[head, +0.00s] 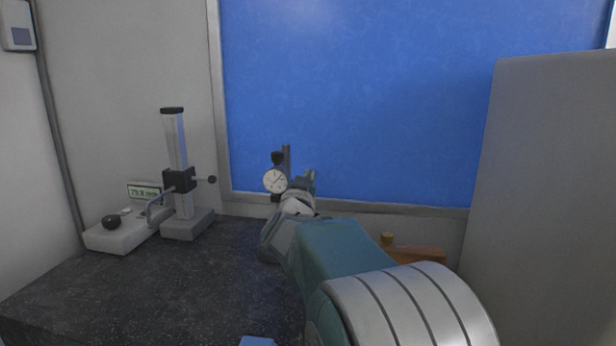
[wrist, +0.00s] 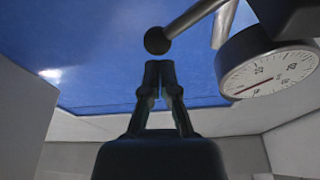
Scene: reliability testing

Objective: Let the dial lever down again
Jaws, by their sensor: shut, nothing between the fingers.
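The dial gauge (head: 275,181) has a round white face and stands at the back of the dark table, in front of the blue panel. In the wrist view its dial (wrist: 268,72) is at the right, with a red needle. A metal lever (wrist: 195,16) with a dark ball end (wrist: 157,40) reaches in from the top. My gripper (wrist: 159,66) is shut and empty, its fingertips just below the ball in the picture. I cannot tell whether they touch it. In the head view my gripper (head: 309,178) is just right of the dial, and my arm hides the gauge's lower part.
A metal column stand (head: 176,145) with a black clamp stands on the left, beside a white box with a display (head: 145,193). A brown wooden block (head: 418,254) lies right of my arm. A tall grey panel (head: 545,190) closes the right side. The table's front left is clear.

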